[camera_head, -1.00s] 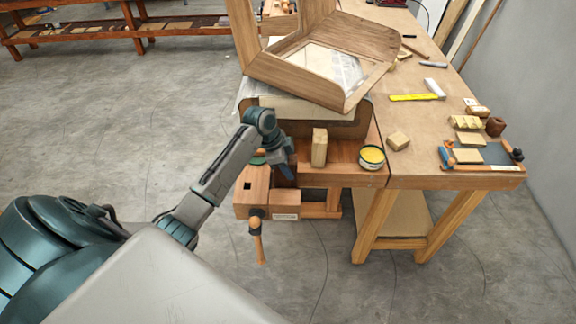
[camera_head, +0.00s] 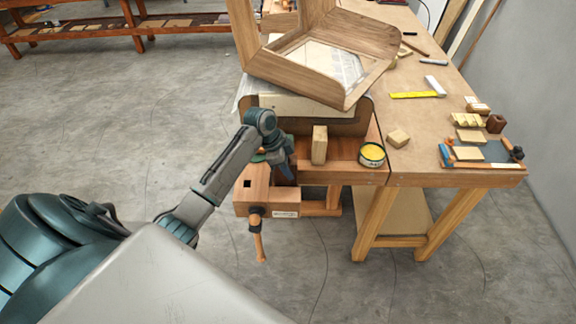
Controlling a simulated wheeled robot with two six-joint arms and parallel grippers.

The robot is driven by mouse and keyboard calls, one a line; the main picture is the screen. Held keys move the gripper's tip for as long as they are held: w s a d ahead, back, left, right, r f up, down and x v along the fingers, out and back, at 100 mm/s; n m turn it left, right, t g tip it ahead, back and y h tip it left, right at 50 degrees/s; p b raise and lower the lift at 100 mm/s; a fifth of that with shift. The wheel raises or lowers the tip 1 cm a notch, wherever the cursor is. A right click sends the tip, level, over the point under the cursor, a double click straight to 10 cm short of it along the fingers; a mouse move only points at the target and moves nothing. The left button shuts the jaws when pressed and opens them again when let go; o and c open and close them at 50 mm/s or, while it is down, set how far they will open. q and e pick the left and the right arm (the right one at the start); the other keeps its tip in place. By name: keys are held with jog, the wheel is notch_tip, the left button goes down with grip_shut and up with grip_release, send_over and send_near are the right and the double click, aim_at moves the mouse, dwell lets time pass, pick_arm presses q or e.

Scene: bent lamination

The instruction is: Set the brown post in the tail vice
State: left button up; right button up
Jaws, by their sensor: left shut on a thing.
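The tail vice (camera_head: 253,196) is a brown wooden block at the front left corner of the bench. It has a dark square hole on top and an orange-brown handle (camera_head: 258,238) hanging at its front. My left gripper (camera_head: 285,170) is over the vice, with its fingers pointing down at the gap beside the block. It is shut on what appears to be the brown post. The gripper hides nearly all of it, so I cannot tell how deep it sits or whether it touches the vice. My right gripper is out of view.
A pale upright wooden block (camera_head: 319,146) and a yellow-topped tin (camera_head: 372,155) stand just right of the gripper. A large bent wooden frame (camera_head: 310,80) rises behind. A small block (camera_head: 398,138), yellow-bladed square (camera_head: 414,95) and tool tray (camera_head: 482,164) lie on the right.

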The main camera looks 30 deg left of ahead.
aim_at(292, 160)
pick_arm(q)
jog(key=shift+f, duration=1.05)
dwell(0.6)
jog(key=o, duration=1.2)
jog(key=shift+c, duration=0.2)
jog(key=shift+o, duration=0.3)
jog(key=o, duration=0.3)
jog(key=shift+o, duration=0.2)
jog(key=shift+r, duration=0.1)
notch_tip(292, 160, up, 8)
jog(key=p, duration=0.7)
